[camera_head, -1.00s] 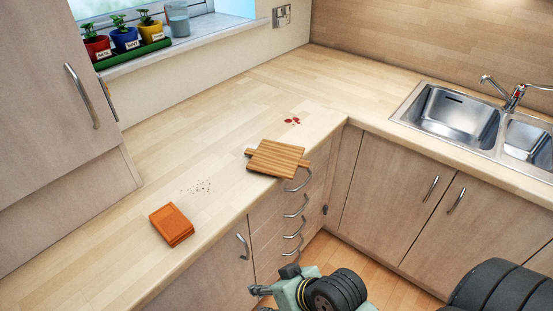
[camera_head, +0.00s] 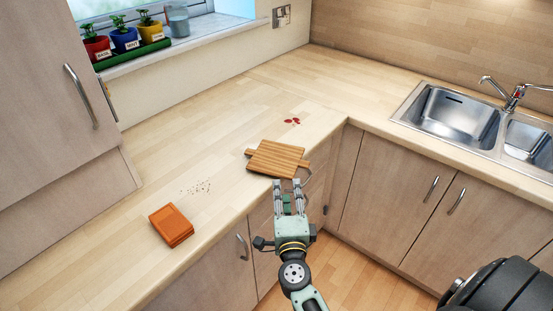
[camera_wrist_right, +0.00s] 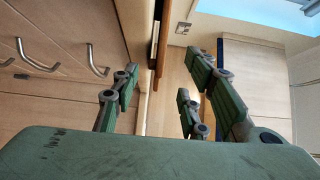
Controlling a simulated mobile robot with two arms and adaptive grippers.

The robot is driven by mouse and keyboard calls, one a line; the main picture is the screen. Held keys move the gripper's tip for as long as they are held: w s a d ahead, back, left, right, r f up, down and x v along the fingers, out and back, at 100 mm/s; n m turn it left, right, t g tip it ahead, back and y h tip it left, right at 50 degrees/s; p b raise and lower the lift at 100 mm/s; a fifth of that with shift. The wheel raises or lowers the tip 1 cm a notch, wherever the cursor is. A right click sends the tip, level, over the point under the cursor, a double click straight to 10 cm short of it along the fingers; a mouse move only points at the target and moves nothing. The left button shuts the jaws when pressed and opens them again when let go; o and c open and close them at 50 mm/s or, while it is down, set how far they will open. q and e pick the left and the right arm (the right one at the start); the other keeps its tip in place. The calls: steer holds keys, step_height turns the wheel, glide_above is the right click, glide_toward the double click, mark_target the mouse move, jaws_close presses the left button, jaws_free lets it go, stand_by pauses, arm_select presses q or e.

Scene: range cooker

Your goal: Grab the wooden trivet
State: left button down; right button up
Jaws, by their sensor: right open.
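The wooden trivet (camera_head: 277,159) is a striped brown board with a short handle at each end. It lies flat on the counter, and its near side reaches the front edge. My right gripper (camera_head: 287,184) is open and empty, with its fingertips just in front of the trivet's near side in the head view. I cannot tell whether they touch it. In the right wrist view the green fingers of the right gripper (camera_wrist_right: 165,80) are spread, with the counter edge and brown wood seen edge-on beyond them. My left gripper is not in view.
An orange stack of cloths or tiles (camera_head: 171,225) lies on the counter (camera_head: 110,250) at left. Crumbs (camera_head: 198,187) and a red spill (camera_head: 292,121) are near the trivet. A sink (camera_head: 455,115) is at right, and plant pots (camera_head: 125,38) line the windowsill.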

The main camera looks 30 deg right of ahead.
mark_target(290, 176)
steer(key=x, duration=0.2)
steer(key=d+x, duration=0.1)
steer(key=x, duration=0.2)
steer(key=b+x, duration=0.1)
steer(key=x, duration=0.2)
steer(key=shift+s+d+f, duration=0.25)
steer(key=shift+s+f, duration=0.05)
steer(key=shift+s, duration=0.15)
jaws_close()
